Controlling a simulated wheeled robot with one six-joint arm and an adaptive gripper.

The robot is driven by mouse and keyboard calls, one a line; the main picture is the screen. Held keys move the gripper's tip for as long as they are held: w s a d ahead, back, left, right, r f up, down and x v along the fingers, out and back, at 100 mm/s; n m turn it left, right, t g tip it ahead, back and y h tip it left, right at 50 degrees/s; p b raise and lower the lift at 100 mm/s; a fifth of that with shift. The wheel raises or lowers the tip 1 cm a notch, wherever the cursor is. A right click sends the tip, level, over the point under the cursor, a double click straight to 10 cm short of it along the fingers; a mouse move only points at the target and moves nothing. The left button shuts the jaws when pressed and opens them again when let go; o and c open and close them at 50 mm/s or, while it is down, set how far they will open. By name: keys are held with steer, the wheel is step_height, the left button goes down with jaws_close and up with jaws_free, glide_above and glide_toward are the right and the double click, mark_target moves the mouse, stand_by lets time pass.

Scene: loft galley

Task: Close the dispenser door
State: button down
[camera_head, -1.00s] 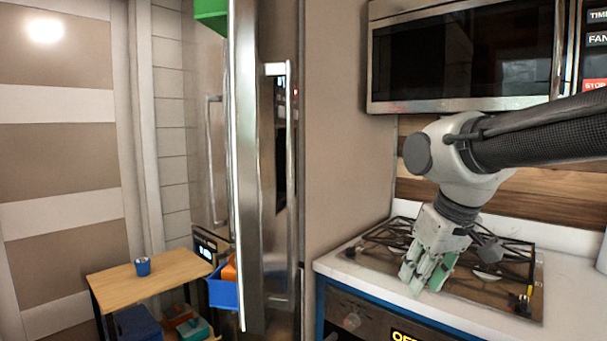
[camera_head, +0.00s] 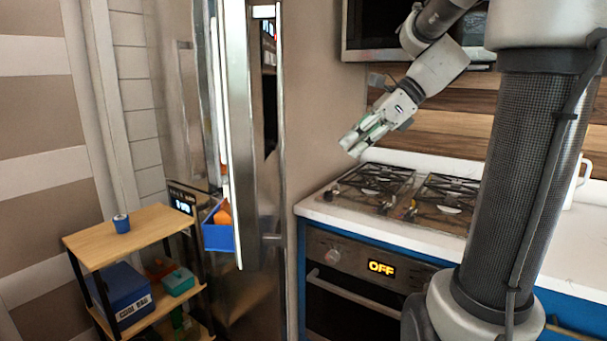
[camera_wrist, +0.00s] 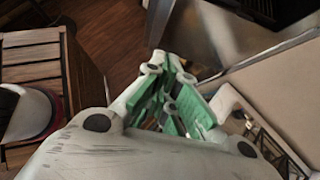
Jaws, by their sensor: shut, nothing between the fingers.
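The tall steel fridge door (camera_head: 240,140) stands open in the head view and is seen nearly edge-on. It has a long vertical bar handle (camera_head: 280,110) on its right side. A dark recess on its right face looks like the dispenser. A blue bin (camera_head: 218,238) with an orange item hangs on the inner side. My gripper (camera_head: 352,145) is shut and empty, right of the door, in front of the side panel and above the left end of the counter. It is clear of the door. Its green-padded fingers (camera_wrist: 168,75) also show in the wrist view.
A stove top (camera_head: 450,200) and oven (camera_head: 350,270) are at right, under a microwave (camera_head: 365,25). The wrist view shows a slatted wooden surface (camera_wrist: 30,50).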

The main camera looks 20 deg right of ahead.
steer(key=w+a+r+x, duration=0.1)
steer(key=a+r+x, duration=0.1)
steer(key=x, duration=1)
steer(key=shift+a+f, duration=0.2)
steer(key=shift+f, duration=0.05)
steer(key=shift+a, duration=0.1)
